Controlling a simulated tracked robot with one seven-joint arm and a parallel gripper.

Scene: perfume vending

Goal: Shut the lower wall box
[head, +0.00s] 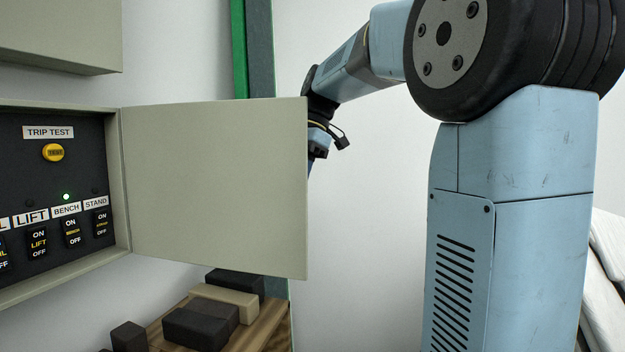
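The lower wall box (122,190) is at the left, with its beige door (215,185) swung wide open to the right on its right-hand edge. Its dark panel inside shows a yellow test button, a lit green light and several labelled switches. My arm reaches from the right to behind the door's free right edge. Only part of the arm's end shows there; my gripper's fingers are hidden behind the door. I cannot tell if it touches the door.
Another beige box (60,35) hangs above. Below the door, a wooden surface (262,330) holds several dark blocks (195,328) and one tan block (224,298). A green and grey post (258,50) stands behind. White plank-like pieces (605,270) are at the far right.

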